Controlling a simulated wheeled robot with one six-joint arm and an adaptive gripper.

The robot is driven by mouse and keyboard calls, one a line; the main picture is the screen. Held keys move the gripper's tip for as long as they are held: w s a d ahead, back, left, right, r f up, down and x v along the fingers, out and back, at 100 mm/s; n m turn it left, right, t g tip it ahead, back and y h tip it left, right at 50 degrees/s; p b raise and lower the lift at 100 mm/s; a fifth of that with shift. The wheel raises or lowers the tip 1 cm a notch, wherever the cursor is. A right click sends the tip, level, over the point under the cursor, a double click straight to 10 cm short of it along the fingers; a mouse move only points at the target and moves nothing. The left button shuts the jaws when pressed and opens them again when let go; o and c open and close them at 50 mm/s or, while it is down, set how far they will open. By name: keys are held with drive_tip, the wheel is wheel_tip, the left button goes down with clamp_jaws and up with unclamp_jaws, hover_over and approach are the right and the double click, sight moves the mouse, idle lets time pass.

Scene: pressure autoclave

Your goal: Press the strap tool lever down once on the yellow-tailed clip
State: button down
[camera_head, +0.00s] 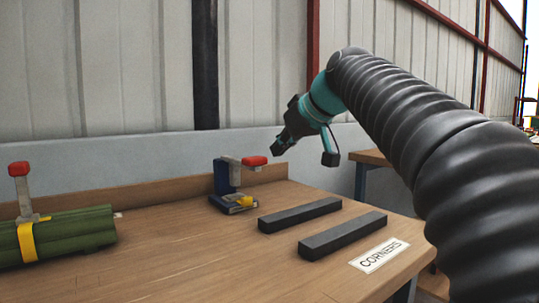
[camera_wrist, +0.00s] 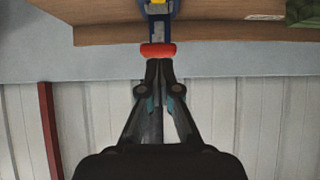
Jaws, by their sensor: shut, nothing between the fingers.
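The strap tool (camera_head: 226,178) is a blue stand on the wooden table with a grey lever arm reaching right to a red knob (camera_head: 254,161). The lever looks about level and raised above the base. The yellow clip (camera_head: 244,201) sits on the tool's base, under the lever. My gripper (camera_head: 278,147) is shut and empty, a little above and right of the red knob. In the wrist view, my shut fingertips (camera_wrist: 159,62) appear right at the red knob (camera_wrist: 158,50); I cannot tell whether they touch. The yellow clip (camera_wrist: 159,2) is cut off at the top edge.
A green bundle (camera_head: 75,232) with a yellow band (camera_head: 27,242) and a red-topped upright handle (camera_head: 19,169) lies at the left. Two dark bars (camera_head: 300,214) and a "CORNERS" label (camera_head: 379,256) lie at the right. A low wooden ledge (camera_head: 150,190) and wall stand behind.

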drive_tip(key=shift+v, duration=1)
drive_tip(key=shift+s+f, duration=0.1)
